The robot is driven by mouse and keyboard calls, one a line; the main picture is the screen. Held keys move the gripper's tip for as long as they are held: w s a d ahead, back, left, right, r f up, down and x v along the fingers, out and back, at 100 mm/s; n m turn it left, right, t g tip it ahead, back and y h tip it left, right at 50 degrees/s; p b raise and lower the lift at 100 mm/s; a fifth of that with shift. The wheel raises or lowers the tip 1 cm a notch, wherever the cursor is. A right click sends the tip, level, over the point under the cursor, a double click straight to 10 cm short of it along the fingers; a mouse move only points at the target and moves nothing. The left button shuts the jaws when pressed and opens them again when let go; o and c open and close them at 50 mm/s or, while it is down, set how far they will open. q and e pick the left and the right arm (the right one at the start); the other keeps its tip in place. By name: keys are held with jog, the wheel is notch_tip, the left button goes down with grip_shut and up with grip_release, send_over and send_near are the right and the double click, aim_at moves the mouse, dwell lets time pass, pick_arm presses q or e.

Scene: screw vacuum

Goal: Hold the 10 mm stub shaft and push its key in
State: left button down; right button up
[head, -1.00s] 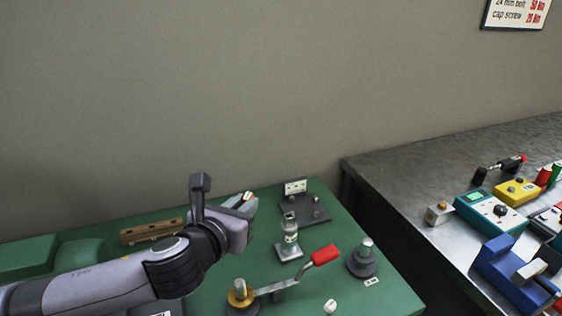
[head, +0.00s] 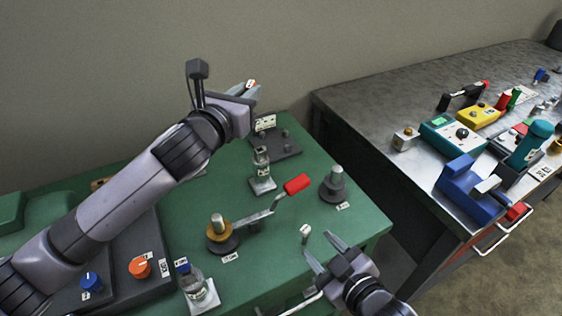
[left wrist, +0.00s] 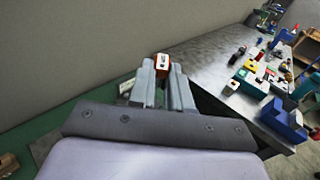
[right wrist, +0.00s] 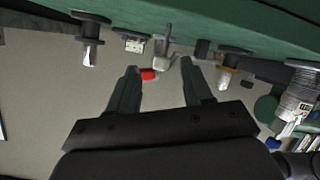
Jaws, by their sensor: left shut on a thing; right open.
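My left gripper (head: 245,92) is shut on a small orange-red piece with a pale face (head: 250,84), raised above the back of the green bench. The piece shows between the fingertips in the left wrist view (left wrist: 163,62); I cannot tell whether it is the 10 mm stub shaft or a part holding it, and no key is clear. My right gripper (head: 320,248) is open and empty at the bench's front right. In the right wrist view the open fingers (right wrist: 158,68) show nothing held.
A red-handled lever (head: 297,184) reaches right from a brass-collared post (head: 218,228). A metal bench (head: 400,85) with several tools is at right, across a gap.

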jog(key=w+a+r+y, duration=0.2)
jog(key=w+a+r, duration=0.3)
jog(key=w+a, duration=0.15)
jog(key=m+h, duration=0.2)
jog(key=m, duration=0.2)
send_near(263, 152)
jog(key=shift+x, duration=5.6)
